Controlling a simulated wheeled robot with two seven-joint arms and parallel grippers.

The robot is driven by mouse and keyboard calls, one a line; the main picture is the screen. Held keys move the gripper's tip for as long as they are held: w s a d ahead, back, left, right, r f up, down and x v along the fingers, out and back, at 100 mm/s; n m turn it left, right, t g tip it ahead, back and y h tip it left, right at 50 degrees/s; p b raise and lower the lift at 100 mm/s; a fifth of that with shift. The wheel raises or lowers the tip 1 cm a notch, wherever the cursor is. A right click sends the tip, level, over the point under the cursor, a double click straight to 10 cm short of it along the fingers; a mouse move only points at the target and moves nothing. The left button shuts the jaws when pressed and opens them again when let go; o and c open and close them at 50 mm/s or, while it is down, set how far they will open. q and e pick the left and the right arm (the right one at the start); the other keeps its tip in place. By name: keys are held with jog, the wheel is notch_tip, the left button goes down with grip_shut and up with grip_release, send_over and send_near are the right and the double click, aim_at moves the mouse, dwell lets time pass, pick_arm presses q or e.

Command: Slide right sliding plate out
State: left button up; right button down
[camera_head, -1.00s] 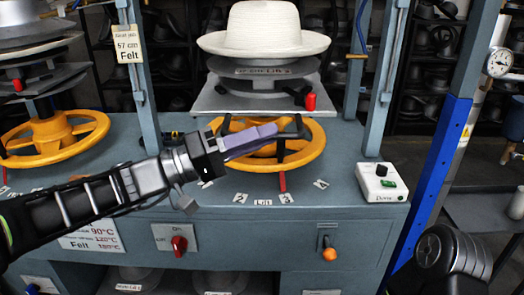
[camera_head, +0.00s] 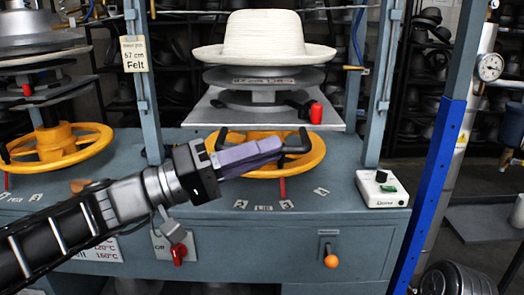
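The right sliding plate (camera_head: 208,112) is a flat grey plate under the white hat (camera_head: 264,36) on the right press. It juts toward me between the blue-grey posts. Its black handle (camera_head: 298,144) hangs below the front edge, over the yellow handwheel (camera_head: 310,160). My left gripper (camera_head: 264,152) reaches in from the left. Its purple fingers look closed across the middle of the handle and hide part of the bar. My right gripper is not in view.
A red knob (camera_head: 316,113) stands at the plate's right front. A control box (camera_head: 382,189) sits on the bench to the right. The left press has its own yellow handwheel (camera_head: 95,143). A blue upright (camera_head: 430,190) stands right of the bench.

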pick_arm(q)
jog(key=shift+o, duration=0.6)
jog(key=shift+s, duration=0.15)
jog(key=shift+o, duration=1.2)
jog(key=shift+r, duration=0.1)
jog(key=shift+a, duration=0.1)
jog(key=v, duration=0.7)
jog(key=shift+a+b, duration=0.3)
jog(key=shift+b, duration=0.1)
jog(key=shift+f, duration=0.25)
